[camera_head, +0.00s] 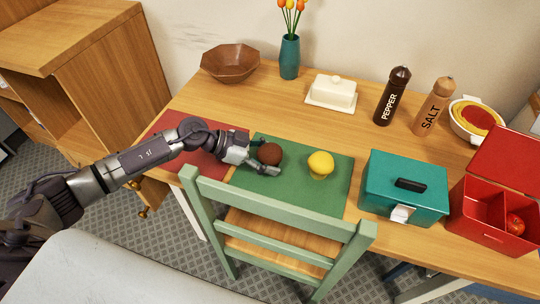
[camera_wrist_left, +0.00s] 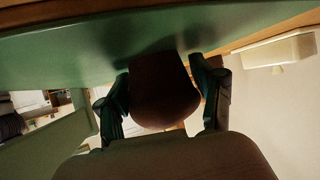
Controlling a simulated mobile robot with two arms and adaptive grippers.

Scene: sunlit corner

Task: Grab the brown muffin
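The brown muffin (camera_head: 270,153) rests on the green placemat (camera_head: 300,188) near the left part of the table. My left gripper (camera_head: 262,155) reaches in from the left, low over the mat, with its fingers spread on either side of the muffin. In the left wrist view the muffin (camera_wrist_left: 163,92) sits between the two dark fingers, with a narrow gap visible on the right side. Contact on the left side is unclear. My left gripper looks open around the muffin, which has not visibly left the mat. My right gripper is not in view.
A yellow muffin-like item (camera_head: 320,164) stands right of the brown muffin. A green chair (camera_head: 275,240) stands at the table's front edge. A teal box (camera_head: 403,187) and an open red box (camera_head: 497,208) are at right. A wooden bowl (camera_head: 230,64) and butter dish (camera_head: 332,93) are behind.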

